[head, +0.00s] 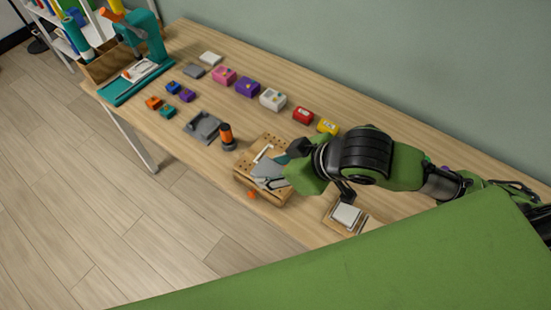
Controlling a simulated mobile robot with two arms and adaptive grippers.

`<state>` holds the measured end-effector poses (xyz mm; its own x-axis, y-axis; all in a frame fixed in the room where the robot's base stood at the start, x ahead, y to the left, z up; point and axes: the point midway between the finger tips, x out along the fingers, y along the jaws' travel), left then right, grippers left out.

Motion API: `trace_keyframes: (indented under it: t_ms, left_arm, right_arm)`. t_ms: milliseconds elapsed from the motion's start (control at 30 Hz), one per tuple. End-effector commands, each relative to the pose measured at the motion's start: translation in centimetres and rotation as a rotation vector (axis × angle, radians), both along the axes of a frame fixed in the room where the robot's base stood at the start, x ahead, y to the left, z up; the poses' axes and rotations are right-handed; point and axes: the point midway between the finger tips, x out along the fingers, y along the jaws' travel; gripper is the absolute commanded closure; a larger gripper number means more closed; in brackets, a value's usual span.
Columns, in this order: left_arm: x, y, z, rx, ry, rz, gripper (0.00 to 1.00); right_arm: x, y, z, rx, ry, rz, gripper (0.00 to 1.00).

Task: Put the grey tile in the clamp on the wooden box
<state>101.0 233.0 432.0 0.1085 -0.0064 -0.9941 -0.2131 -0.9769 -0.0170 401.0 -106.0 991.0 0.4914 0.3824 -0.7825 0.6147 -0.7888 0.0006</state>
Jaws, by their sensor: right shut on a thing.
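The wooden box (243,172), with small holes in its top, stands near the front edge of the table. A pale bar (263,152), perhaps part of the clamp, shows on it, and an orange knob (252,195) is at its front. My right gripper (280,171) reaches in from the right, low over the box. It is shut on a flat grey piece, which appears to be the grey tile (265,169). The gripper hides part of the box and clamp. I cannot tell whether the tile touches the clamp. My left gripper is out of view.
A wooden tray with a pale block (347,215) lies right of the box. Several coloured blocks (247,86) line the back; a teal press (148,45) is far left.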

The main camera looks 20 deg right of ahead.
Motion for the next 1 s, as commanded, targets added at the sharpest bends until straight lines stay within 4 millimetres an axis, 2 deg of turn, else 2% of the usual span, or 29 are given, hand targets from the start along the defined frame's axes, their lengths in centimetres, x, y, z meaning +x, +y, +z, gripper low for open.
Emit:
trace_keyframes:
  t_ms: [33,100,167,400,500,600,867,1000]
  left_arm:
    - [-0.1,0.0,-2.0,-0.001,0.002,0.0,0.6]
    - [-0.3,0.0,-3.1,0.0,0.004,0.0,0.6]
    - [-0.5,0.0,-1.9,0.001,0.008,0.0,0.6]
    - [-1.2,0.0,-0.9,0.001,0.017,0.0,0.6]
    - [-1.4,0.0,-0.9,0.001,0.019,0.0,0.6]
    - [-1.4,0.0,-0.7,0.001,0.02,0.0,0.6]
    - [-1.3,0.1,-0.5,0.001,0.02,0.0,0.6]
    - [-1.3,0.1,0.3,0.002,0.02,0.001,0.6]
  right_arm:
    - [0.5,-0.2,-1.0,0.0,-0.007,-0.001,0.84]
    - [0.9,-0.3,-1.2,0.0,-0.007,0.0,0.84]
    - [2.3,-1.0,-1.0,-0.004,0.002,-0.005,0.84]
    - [7.6,-3.0,-3.4,-0.001,0.002,-0.006,0.84]
    - [9.0,-3.5,-5.8,-0.002,0.005,-0.005,0.84]
    - [10.2,-3.8,-7.3,0.0,0.002,-0.003,0.84]
    - [11.7,-4.3,-9.1,0.0,0.0,-0.002,0.84]
    - [11.7,-4.4,-11.1,0.0,0.005,0.0,0.84]
